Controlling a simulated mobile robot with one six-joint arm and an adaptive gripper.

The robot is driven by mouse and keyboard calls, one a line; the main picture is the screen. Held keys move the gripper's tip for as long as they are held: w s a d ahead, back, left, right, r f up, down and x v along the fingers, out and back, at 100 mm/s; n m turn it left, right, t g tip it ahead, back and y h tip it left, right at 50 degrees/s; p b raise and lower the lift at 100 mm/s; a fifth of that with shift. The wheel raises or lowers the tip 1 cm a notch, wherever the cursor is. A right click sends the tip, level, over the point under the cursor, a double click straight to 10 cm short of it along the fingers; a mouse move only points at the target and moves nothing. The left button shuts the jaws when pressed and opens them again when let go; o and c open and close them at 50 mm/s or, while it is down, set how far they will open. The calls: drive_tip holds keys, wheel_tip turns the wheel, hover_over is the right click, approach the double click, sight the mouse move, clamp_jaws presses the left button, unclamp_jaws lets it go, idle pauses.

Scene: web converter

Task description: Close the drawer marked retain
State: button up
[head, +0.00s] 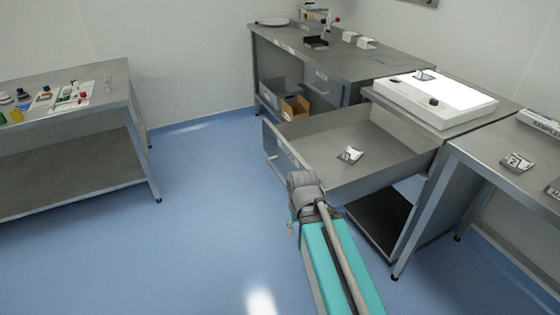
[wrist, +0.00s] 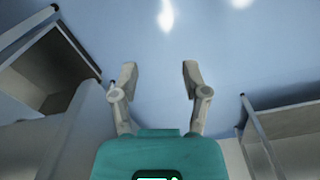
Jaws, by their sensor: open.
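A grey metal drawer (head: 375,139) stands pulled far out from the bench below the white light panel in the head view. Its front panel (head: 277,150) with a bar handle faces left. A small printed packet (head: 350,154) lies inside. No marking on the drawer is readable. My arm comes up from the bottom, and its wrist is close to the drawer's near front corner; whether they touch is unclear. My gripper (wrist: 160,77) is open and empty in the wrist view, with blue floor between its fingers. In the head view the fingers are mostly hidden by my wrist.
The white light panel (head: 436,99) sits on the bench above the drawer. Another bench (head: 346,63) at the back has a bin and a cardboard box beneath. A table (head: 75,82) with small items stands left, and another bench (head: 510,175) right. Open blue floor (head: 205,190) lies between.

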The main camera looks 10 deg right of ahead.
drive_tip(key=shift+w+r, duration=0.1)
drive_tip(key=shift+r, duration=0.3)
drive_tip(key=shift+c, duration=1.1)
drive_tip(key=r+p, duration=0.1)
drive_tip(key=w+r+p, duration=0.1)
drive_tip(key=r+p, duration=0.1)
drive_tip(key=shift+w+a+r+p, duration=0.1)
drive_tip(key=shift+w+p, duration=0.2)
drive_tip(key=shift+p, duration=0.05)
clamp_jaws()
drive_tip(key=w+a+r+n+h+p, duration=0.1)
drive_tip(key=w+a+r+n+h, duration=0.2)
drive_tip(key=w+n, duration=0.4)
drive_tip(key=w+a+r+n+t+h+p, duration=0.1)
drive_tip(key=w+a+r+n+h, duration=0.1)
drive_tip(key=w+a+n, duration=0.3)
drive_tip(key=w+a+r+n+t+h+p, duration=0.1)
drive_tip(key=w+a+r+n+h+p, duration=0.1)
drive_tip(key=w+n, duration=0.7)
drive_tip(key=shift+w+a+r+h, duration=0.8)
drive_tip(key=shift+w+a+r, duration=0.15)
drive_tip(key=shift+a+r, duration=0.4)
drive_tip(key=shift+a+f, duration=0.1)
